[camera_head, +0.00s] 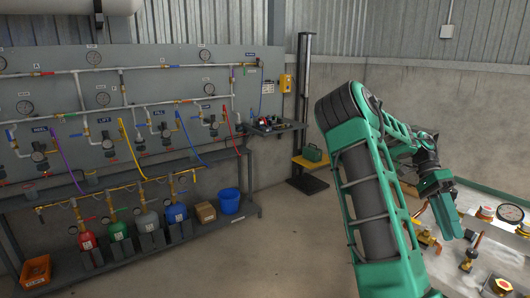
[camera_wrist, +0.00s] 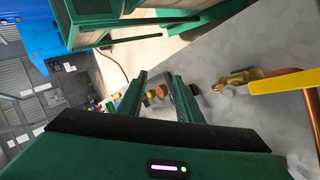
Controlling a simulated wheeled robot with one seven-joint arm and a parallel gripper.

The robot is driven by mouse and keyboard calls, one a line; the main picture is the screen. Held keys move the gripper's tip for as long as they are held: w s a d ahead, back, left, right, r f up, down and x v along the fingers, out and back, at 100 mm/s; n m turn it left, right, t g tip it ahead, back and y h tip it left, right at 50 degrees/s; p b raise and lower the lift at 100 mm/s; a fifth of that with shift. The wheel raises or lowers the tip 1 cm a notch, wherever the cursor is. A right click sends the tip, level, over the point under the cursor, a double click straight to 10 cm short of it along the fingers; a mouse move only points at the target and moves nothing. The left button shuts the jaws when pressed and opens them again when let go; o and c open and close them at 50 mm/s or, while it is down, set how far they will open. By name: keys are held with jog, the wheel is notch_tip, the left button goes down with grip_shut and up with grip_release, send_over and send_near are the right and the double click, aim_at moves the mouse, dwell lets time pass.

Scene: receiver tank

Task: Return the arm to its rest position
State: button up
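My green arm rises at the right of the head view, bent at a high elbow and reaching down toward the right. My gripper (camera_head: 447,213) hangs over the left part of a light worktop with gauges and valves. In the wrist view, the two green fingers of my gripper (camera_wrist: 160,80) stand apart, with a clear gap and nothing held between them. Brass fittings and a reddish part show beyond the fingers; I cannot tell how far away they are.
A worktop (camera_head: 480,200) bears a round gauge (camera_head: 510,213) and brass valves (camera_head: 468,260). A grey pipe panel (camera_head: 150,95) stands at left above a shelf of gas cylinders. A blue bucket (camera_head: 229,200) sits on that shelf. The middle floor (camera_head: 290,250) is clear.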

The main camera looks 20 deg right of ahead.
jog(key=s+a+n+t+h, duration=0.1)
jog(key=s+a+n+t, duration=0.2)
jog(key=a+n, duration=0.5)
jog(key=s+a+n+t+h, duration=0.1)
jog(key=s+a+n+t, duration=0.2)
jog(key=a, duration=1.5)
jog(key=n+t, duration=0.3)
jog(key=n, duration=0.3)
jog(key=shift+s+a+f, duration=0.3)
jog(key=shift+s, duration=0.1)
jog(key=shift+d, duration=0.1)
